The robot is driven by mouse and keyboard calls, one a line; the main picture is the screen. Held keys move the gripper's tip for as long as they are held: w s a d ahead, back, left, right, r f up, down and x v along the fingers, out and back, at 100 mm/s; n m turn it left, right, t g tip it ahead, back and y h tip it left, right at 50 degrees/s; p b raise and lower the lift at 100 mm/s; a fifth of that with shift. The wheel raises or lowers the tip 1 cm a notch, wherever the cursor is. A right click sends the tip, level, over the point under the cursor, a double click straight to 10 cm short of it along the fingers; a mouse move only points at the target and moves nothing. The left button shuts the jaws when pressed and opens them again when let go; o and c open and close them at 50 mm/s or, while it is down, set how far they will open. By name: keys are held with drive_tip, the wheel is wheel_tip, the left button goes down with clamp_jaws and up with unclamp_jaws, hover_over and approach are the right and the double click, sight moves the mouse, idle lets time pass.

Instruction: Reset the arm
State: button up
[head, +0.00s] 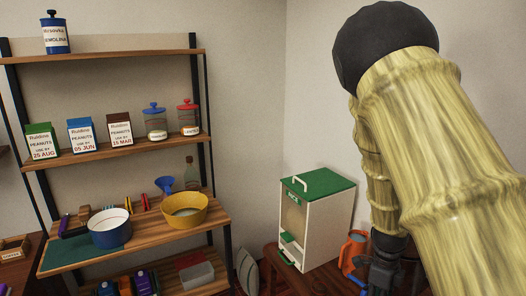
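My arm fills the right side of the head view, with a yellow, bamboo-like surface and a dark rounded joint at the top. My gripper (384,268) is the dark part low at the right, pointing down. Its fingertips are cut off or hidden at the bottom edge, so I cannot tell whether it is open or holding anything. It appears close to an orange jug (353,250) in the picture; I cannot tell whether they touch.
A white bin with a green lid (318,186) stands on a brown wooden surface. Bare wall lies behind the bin.

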drive_tip(key=s+f+n+h, duration=0.1)
drive_tip(key=s+f+n, duration=0.8)
drive_tip(key=f, duration=0.5)
drive_tip(key=s+a+f+n, duration=0.3)
drive_tip(key=s+f+n, duration=0.1)
drive_tip(key=s, duration=0.4)
drive_tip(key=s+a+f+n+y+b, duration=0.1)
drive_tip(key=s+a+f+n, duration=0.2)
drive_tip(key=s+f+n, duration=0.2)
drive_tip(key=s+a+f+n, duration=0.3)
drive_tip(key=s+f+n, duration=0.2)
drive_tip(key=s+n, duration=0.3)
drive_tip(key=shift+s+a+f+y+b, duration=0.15)
drive_tip(key=shift+s+a+y+b, duration=0.2)
drive_tip(key=shift+s, duration=1.1)
